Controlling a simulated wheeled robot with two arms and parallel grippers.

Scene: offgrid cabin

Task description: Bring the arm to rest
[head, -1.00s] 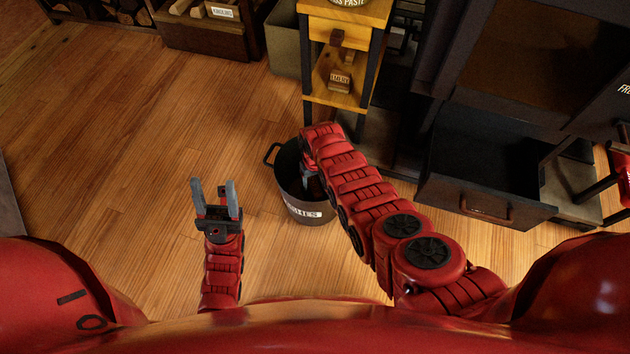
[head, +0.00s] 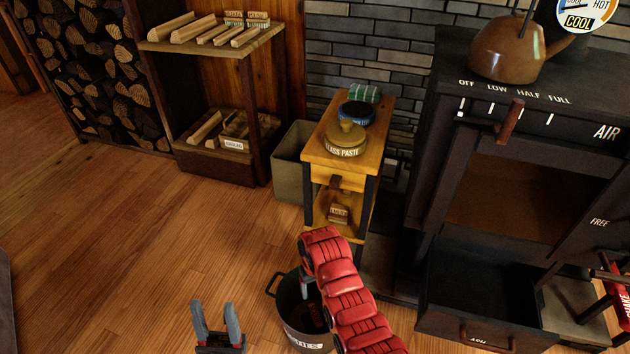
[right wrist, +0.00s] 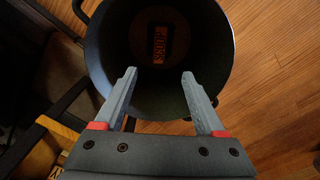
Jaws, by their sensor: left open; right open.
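My right arm (head: 345,290) reaches down over the dark ashes bucket (head: 296,332) on the floor. Its gripper (right wrist: 160,95) is open and empty at the bucket's mouth in the right wrist view. Inside the bucket, at the bottom, is a dark piece with an orange label (right wrist: 159,44) that seems to read "SHOUP". My left gripper (head: 216,322) is open and empty, fingers up, to the left of the bucket in the head view. In the head view the right gripper is mostly hidden by its own arm.
A small yellow stand (head: 366,156) with tins is behind the bucket. The dark stove (head: 480,130) stands at right with its lower drawer (head: 480,290) pulled out. A grey-green bin (head: 290,165) stands beside the stand. The floor at left (head: 130,240) is clear.

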